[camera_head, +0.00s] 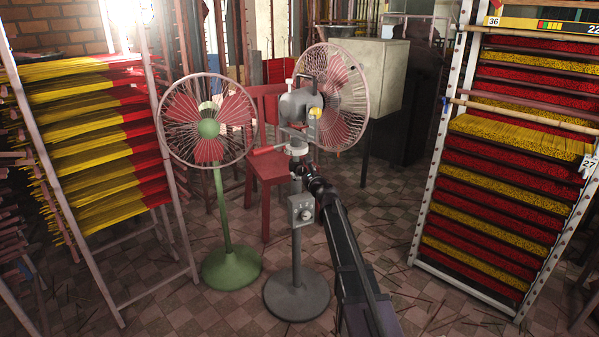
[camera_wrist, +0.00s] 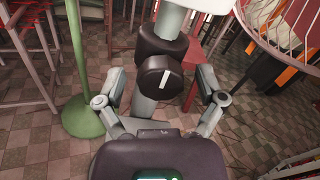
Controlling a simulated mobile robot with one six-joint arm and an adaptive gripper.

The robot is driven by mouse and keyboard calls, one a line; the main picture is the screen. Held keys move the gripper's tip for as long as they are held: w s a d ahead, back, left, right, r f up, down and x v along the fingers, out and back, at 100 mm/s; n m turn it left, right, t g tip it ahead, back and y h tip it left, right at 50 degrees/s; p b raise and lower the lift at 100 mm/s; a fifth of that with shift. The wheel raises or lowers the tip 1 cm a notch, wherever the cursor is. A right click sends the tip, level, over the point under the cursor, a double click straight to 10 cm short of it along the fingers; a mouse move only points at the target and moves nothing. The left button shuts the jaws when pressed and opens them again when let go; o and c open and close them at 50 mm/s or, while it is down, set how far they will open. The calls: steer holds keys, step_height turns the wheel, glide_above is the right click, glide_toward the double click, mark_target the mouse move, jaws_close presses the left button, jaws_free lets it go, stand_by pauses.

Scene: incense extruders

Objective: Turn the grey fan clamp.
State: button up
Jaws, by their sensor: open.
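The grey fan (camera_head: 297,250) stands on a round base in the middle of the head view, its caged head turned to the right. In the wrist view its clamp is a dark collar on the grey pole with a round dark knob (camera_wrist: 160,78) facing me. A short white line on the knob stands nearly upright, slightly tilted. My gripper (camera_wrist: 162,88) is open, with one finger on each side of the knob and visible gaps between. In the head view my gripper (camera_head: 311,174) is at the pole below the fan head, and the clamp is hard to make out there.
A green fan (camera_head: 226,235) stands close on the left. A red chair (camera_head: 272,165) is behind the pole. Racks of incense sticks stand at left (camera_head: 90,140) and right (camera_head: 520,160). The tiled floor to the right of my arm is mostly open, with scattered sticks.

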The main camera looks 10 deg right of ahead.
steer(key=shift+c, duration=0.2)
steer(key=c, duration=1.1)
steer(key=shift+a, duration=0.2)
